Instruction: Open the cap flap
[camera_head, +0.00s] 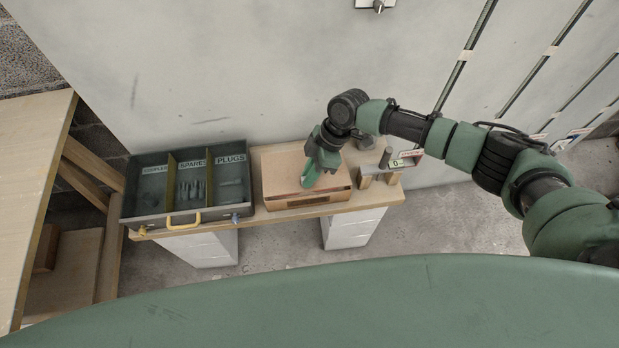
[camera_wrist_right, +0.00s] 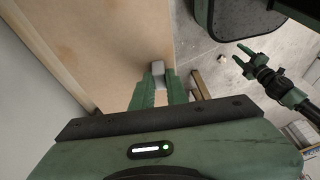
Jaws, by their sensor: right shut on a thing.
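A pale wooden box (camera_head: 280,165) with a flat top panel sits on the bench; I take this panel as the cap flap. It looks lying flat or nearly so. My right gripper (camera_head: 309,181) is over the right part of the panel. In the right wrist view the wooden panel (camera_wrist_right: 130,40) fills the upper left, and my right gripper (camera_wrist_right: 158,80) is shut on a small grey tab (camera_wrist_right: 157,66) at its edge. My left gripper (camera_wrist_right: 243,58) shows in the right wrist view, away from the box over the floor, its fingers apart.
A small wooden stand (camera_head: 378,177) with a labelled plate is close on the right. The wall (camera_head: 250,80) is behind the bench.

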